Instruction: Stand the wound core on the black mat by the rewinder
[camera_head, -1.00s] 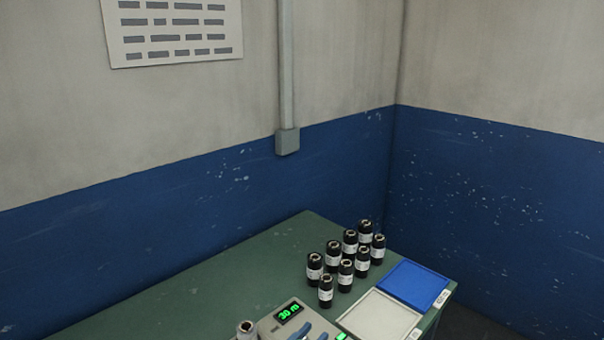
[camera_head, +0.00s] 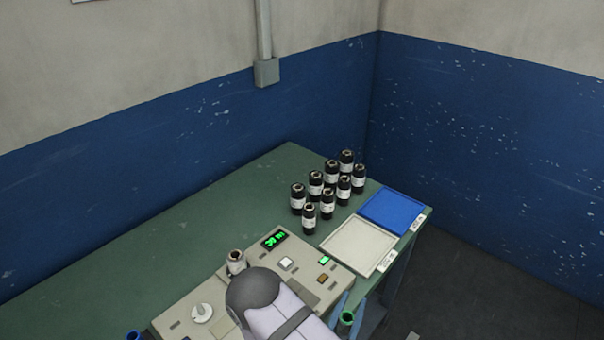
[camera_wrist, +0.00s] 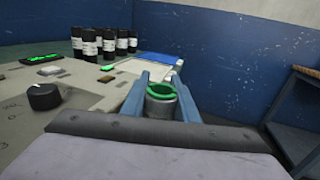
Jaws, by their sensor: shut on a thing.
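The wound core (camera_wrist: 160,105) is a short grey-wrapped cylinder with a green rim. It sits upright, or nearly so, between the blue fingers of my gripper (camera_wrist: 158,80), which is shut on it. In the head view, my gripper (camera_head: 349,314) is past the console's right front edge, and the core's green rim (camera_head: 347,317) shows between the fingers. The beige console with the green display, apparently the rewinder (camera_head: 210,285), stands left of my gripper. My wrist hides part of it. I cannot make out the black mat in either view.
Several black, white-labelled rolls (camera_head: 316,184) stand on the green bench (camera_head: 200,235) behind the console. A white tray (camera_head: 358,246) and a blue tray (camera_head: 393,207) lie right of them. A white roll with a brown core (camera_head: 236,262) stands at the console's back edge. The left bench is clear.

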